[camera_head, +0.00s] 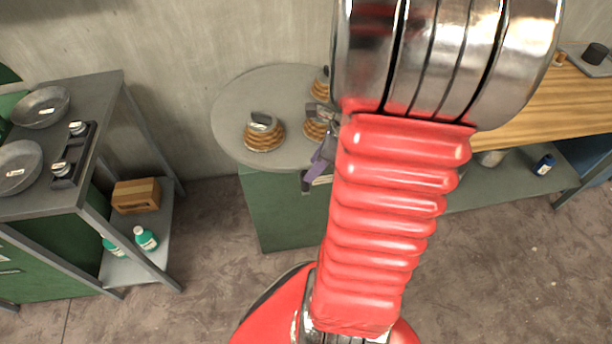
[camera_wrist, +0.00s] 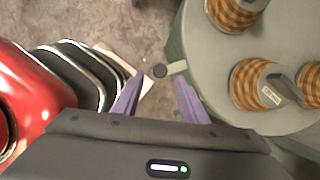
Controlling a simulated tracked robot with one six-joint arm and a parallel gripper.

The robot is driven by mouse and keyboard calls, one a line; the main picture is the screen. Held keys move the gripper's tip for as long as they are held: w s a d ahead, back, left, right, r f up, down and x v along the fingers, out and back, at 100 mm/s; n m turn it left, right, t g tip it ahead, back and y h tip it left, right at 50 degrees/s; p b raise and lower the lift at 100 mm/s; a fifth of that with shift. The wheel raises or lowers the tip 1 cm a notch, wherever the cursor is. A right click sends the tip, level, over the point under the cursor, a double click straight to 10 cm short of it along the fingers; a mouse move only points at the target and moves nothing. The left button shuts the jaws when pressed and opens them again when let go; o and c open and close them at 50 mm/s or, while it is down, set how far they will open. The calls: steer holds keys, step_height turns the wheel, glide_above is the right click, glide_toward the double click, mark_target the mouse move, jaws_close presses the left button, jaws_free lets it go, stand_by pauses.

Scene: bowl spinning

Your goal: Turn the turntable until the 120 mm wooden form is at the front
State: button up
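The turntable (camera_head: 235,105) is a round grey disc on a green cabinet; its edge also shows in the wrist view (camera_wrist: 205,75). Ribbed wooden forms with grey tops stand on it: one at the front left (camera_head: 264,140), one farther right (camera_head: 313,130) and one behind (camera_head: 319,90), the last two partly hidden by my arm. In the wrist view, a form (camera_wrist: 245,90) carries a small label too small to read. Contact cannot be told.
A grey shelf unit (camera_head: 85,100) with bowls (camera_head: 40,108) and a dark rack (camera_head: 72,155) stands at the left. A wooden-topped bench (camera_head: 540,110) stands at the right. The wall (camera_head: 230,40) is close behind the turntable. The floor (camera_head: 215,240) between the shelf unit and cabinet is clear.

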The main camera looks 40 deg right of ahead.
steer(key=shift+x, duration=3.35)
steer(key=shift+c, duration=0.4)
jaws_close()
